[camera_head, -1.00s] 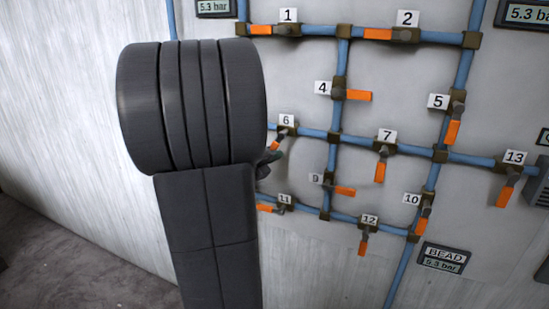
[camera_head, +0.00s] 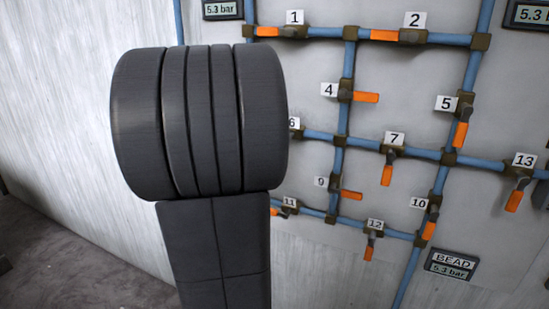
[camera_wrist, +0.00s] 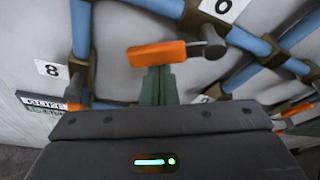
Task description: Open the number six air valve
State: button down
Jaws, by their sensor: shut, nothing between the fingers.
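The number six valve's label (camera_head: 294,123) shows at the right edge of my arm in the head view. Its valve body and handle are mostly hidden behind my arm there. In the wrist view an orange valve handle (camera_wrist: 157,53) points left from a grey pivot (camera_wrist: 212,43), below a label cut off by the top edge. My gripper (camera_wrist: 158,72) is shut and empty, its greenish fingers standing right below the handle's middle and overlapped by it. I cannot tell whether they touch. My gripper is hidden in the head view.
Blue pipes (camera_head: 405,146) run over the grey wall panel, with several other orange-handled valves nearby, including number 7 (camera_head: 386,175), number 9 (camera_head: 350,195) and number 11. In the wrist view a number 8 label (camera_wrist: 50,68) and a pressure display (camera_wrist: 45,104) lie left.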

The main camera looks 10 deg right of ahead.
jog(key=m, duration=0.1)
jog(key=r+m+y, duration=0.1)
jog(key=a+r+m+t+y, duration=0.1)
jog(key=shift+w+r+m, duration=0.2)
jog(key=shift+w+m, duration=0.2)
jog(key=shift+a, duration=0.1)
dwell(0.6)
